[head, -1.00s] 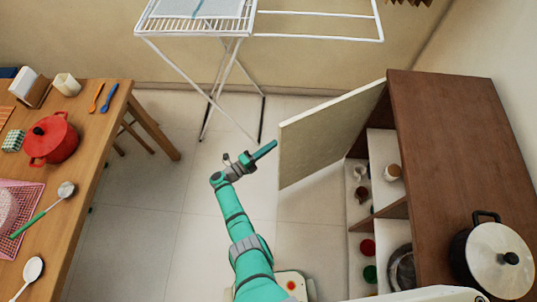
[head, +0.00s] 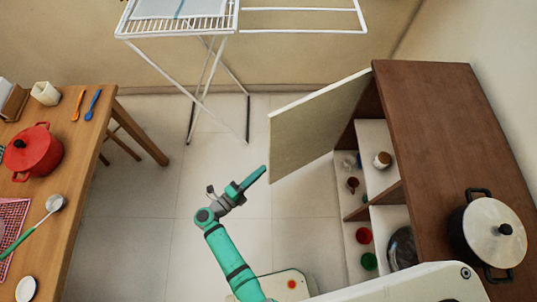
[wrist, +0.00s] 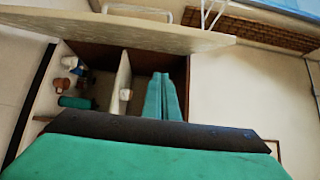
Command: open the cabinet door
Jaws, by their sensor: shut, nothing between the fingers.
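The brown cabinet (head: 425,130) stands at the right in the head view. Its pale door (head: 315,125) is swung wide open, standing out to the left from the far end and exposing the shelves. My gripper (head: 262,173) is shut and empty, just left of the door's free edge near its lower corner in the picture. I cannot tell whether it touches the door. In the wrist view the closed fingers (wrist: 166,98) point toward the door (wrist: 120,36), which crosses the top, with the open cabinet interior behind.
Jars and bowls sit on the cabinet shelves; a lidded pot (head: 494,232) stands on top. A white drying rack (head: 205,85) stands beyond the door. A wooden table (head: 75,185) with a red pot (head: 33,152) is at the left. The floor between is clear.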

